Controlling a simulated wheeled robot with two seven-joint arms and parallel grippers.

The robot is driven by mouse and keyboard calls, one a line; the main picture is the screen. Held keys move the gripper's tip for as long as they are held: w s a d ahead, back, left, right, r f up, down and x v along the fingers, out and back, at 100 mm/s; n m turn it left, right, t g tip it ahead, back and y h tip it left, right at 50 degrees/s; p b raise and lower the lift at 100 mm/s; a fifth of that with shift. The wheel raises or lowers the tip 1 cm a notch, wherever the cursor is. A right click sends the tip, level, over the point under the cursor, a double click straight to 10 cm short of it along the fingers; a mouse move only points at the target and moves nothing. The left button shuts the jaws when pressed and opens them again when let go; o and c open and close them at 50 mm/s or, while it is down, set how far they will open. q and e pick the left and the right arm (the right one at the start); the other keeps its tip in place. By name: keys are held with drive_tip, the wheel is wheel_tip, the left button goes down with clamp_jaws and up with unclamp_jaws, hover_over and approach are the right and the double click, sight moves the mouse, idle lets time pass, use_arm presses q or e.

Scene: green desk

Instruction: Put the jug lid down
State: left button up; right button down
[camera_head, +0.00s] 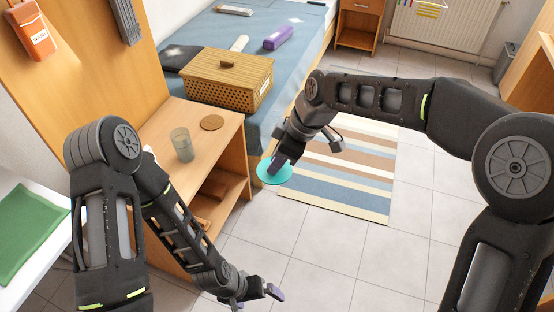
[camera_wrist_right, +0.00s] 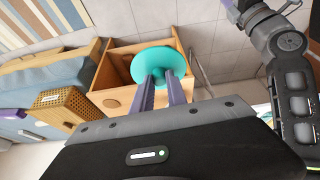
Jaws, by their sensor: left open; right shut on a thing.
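The jug lid (camera_head: 268,173) is a round teal disc, held in the air just right of the wooden bedside table. My right gripper (camera_head: 279,166) is shut on it. In the right wrist view the lid (camera_wrist_right: 153,62) sits at the fingertips, its knob between the two purple fingers. My left gripper (camera_head: 258,296) is open and empty, low over the tiled floor in front of the bedside table. Part of my left arm also shows at the right of the right wrist view.
The bedside table (camera_head: 226,138) bears a grey translucent cup (camera_head: 182,146) and a round brown coaster (camera_head: 212,123), with bare wood around them. A wicker box (camera_head: 215,88) stands on the blue bed (camera_head: 290,60). A striped rug (camera_head: 345,175) lies on the floor.

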drive_tip(key=w+d+r+m+t+h, duration=0.1)
drive_tip(key=w+d+m+h, duration=0.1)
drive_tip(key=d+m, duration=0.5)
drive_tip(key=w+d+m+t+h, duration=0.2)
drive_tip(key=d+m, duration=0.6)
drive_tip(key=d, duration=0.8)
drive_tip(key=shift+w+d+r+t, duration=0.25)
drive_tip(key=shift+w+r+t, duration=0.1)
drive_tip(key=shift+w, duration=0.6)
